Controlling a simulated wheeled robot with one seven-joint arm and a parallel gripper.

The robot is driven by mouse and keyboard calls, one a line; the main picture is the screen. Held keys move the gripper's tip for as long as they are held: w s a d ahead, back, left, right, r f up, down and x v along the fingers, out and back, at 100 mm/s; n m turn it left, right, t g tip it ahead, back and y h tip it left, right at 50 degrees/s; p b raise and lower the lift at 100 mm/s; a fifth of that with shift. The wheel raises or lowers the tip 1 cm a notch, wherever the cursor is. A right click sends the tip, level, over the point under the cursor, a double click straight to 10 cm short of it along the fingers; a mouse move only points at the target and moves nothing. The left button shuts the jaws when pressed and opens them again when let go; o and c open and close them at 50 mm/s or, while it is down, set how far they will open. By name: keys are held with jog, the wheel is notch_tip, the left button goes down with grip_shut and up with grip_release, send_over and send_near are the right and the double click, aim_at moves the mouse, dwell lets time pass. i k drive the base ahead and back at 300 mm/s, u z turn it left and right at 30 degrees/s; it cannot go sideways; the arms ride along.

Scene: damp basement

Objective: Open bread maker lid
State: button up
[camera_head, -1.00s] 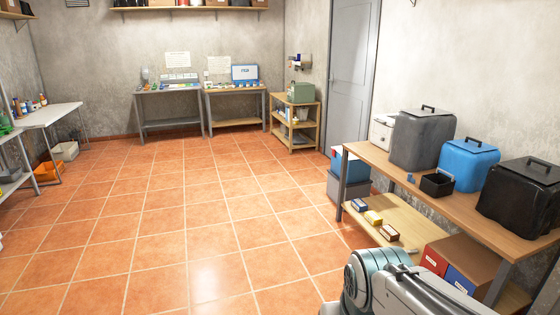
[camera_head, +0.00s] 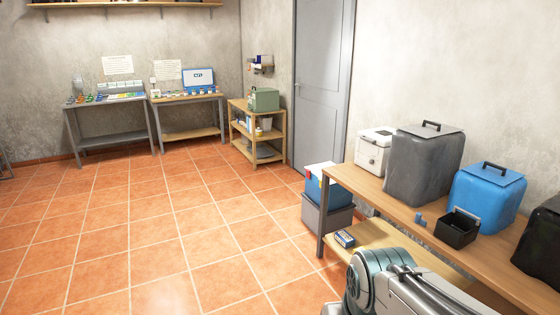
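A white boxy appliance with a small dark round detail on its front (camera_head: 373,151) stands at the far end of the wooden bench on the right. It looks like the bread maker, and its top looks closed. A grey covered bin beside it hides part of its right side. My gripper is not in view. Only my arm shows at the bottom right, well short of the appliance.
The wooden bench (camera_head: 392,207) runs along the right wall with a grey bin (camera_head: 422,170), a blue bin (camera_head: 484,203) and a black open box (camera_head: 455,232). Stacked boxes (camera_head: 326,215) stand at its far end. The tiled floor (camera_head: 150,245) ahead is clear.

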aim_at(380, 136)
jog(key=z, duration=0.15)
jog(key=i, duration=1.75)
jog(key=z, duration=0.3)
jog(key=i, duration=1.5)
jog(key=z, duration=0.1)
